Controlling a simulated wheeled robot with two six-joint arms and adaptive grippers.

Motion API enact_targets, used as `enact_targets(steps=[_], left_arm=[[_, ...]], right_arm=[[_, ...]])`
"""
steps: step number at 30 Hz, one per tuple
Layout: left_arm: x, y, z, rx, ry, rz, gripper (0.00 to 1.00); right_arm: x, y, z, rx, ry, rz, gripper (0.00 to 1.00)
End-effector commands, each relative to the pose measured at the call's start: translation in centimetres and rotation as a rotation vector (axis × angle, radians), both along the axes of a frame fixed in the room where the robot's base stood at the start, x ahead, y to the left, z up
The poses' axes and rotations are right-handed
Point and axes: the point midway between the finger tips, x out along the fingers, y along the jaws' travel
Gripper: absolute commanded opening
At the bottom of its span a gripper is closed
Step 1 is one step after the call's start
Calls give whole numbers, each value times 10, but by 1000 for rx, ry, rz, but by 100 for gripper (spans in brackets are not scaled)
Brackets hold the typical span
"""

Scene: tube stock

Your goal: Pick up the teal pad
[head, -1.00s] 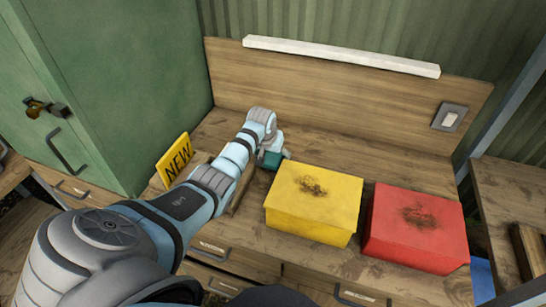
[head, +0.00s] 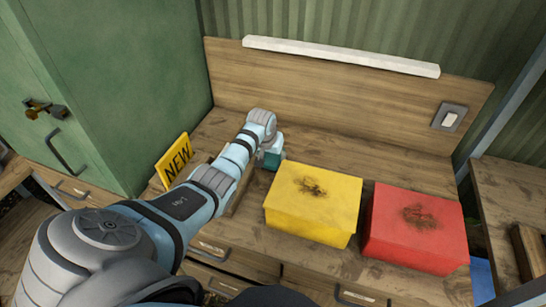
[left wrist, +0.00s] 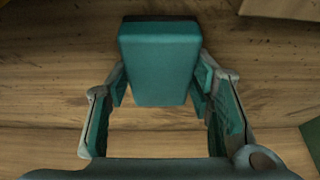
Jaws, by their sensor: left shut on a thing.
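The teal pad (left wrist: 160,62) is a block with flat faces, between the two fingers of my left gripper (left wrist: 161,80) in the left wrist view. The fingers press on its two sides near its lower end, so the gripper is shut on it. In the head view the pad (head: 271,160) shows as a small teal patch under my left gripper (head: 273,152), above the wooden desk. My own arm hides part of it there. I cannot tell whether the pad touches the desk. My right gripper is not in view.
A yellow box (head: 312,200) stands just right of the pad, with a red box (head: 415,228) beyond it. A yellow NEW sign (head: 174,160) stands at the left by the green cabinet (head: 110,90). The desk (head: 350,160) behind the boxes is clear.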

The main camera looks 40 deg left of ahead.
Motion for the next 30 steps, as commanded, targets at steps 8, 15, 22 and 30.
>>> enact_targets(steps=[8,15,22,30], left_arm=[[0,0,2,0,0,0,20],[1,1,45,2,-5,0,19],[2,1,135,1,-8,1,19],[1,0,199,-1,-2,1,19]], right_arm=[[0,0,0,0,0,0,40],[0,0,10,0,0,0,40],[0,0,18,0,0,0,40],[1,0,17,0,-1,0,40]])
